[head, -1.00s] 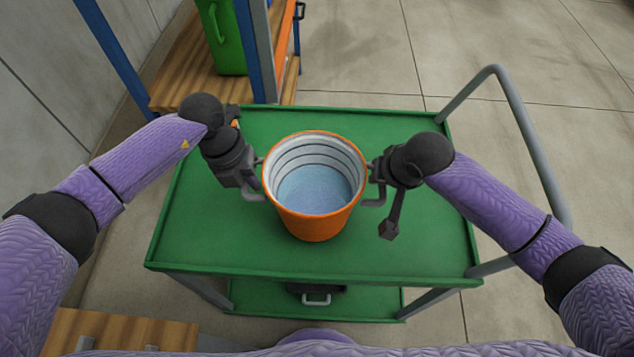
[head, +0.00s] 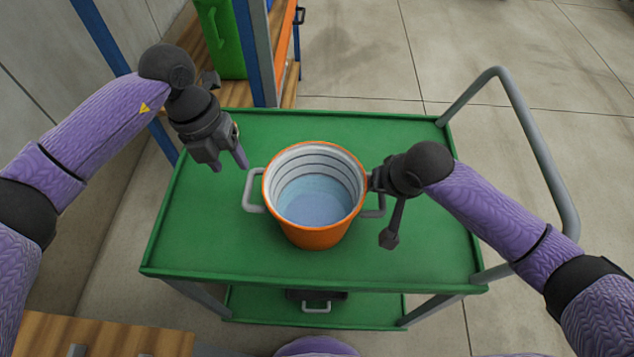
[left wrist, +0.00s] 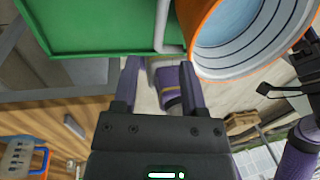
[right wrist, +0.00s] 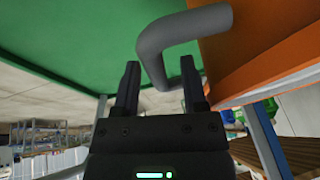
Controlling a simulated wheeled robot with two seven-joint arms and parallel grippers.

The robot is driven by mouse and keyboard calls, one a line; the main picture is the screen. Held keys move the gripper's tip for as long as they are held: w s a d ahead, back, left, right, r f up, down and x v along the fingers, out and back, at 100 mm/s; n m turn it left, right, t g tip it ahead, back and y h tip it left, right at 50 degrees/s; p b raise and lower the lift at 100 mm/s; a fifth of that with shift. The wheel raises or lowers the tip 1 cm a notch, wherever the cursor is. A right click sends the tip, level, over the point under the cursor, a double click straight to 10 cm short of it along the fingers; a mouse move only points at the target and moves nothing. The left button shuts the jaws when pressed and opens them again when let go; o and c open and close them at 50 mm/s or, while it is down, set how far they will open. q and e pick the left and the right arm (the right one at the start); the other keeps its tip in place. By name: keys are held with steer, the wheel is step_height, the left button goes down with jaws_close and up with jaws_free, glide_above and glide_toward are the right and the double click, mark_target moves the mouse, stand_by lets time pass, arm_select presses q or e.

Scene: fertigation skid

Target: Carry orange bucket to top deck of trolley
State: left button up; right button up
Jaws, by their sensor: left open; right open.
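The orange bucket (head: 315,237) stands upright on the green top deck (head: 220,245) of the trolley. It has a pale ribbed inside with bluish liquid at the bottom. Its left grey handle (head: 253,190) is free. My left gripper (head: 230,163) is open and empty, up and left of that handle, apart from it. In the left wrist view the handle (left wrist: 162,28) lies beyond the open fingers. My right gripper (head: 374,184) is at the right handle (head: 378,208). In the right wrist view its fingers are open, with the handle (right wrist: 165,50) at their tips; contact is unclear.
A grey push rail (head: 530,140) rises at the trolley's right end. A wooden shelf with blue posts (head: 262,60) and a green can (head: 222,45) stands behind left. A wooden surface (head: 110,338) is at the lower left. The deck around the bucket is clear.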

steer(key=shift+s+r, duration=0.1)
steer(key=shift+r, duration=0.2)
arm_select(q)
steer(key=r, duration=0.3)
steer(key=shift+w+a, duration=0.1)
steer(key=shift+a, duration=0.25)
arm_select(e)
steer(key=v, duration=1.1)
steer(key=shift+s+d+r, duration=0.1)
steer(key=shift+s, duration=0.15)
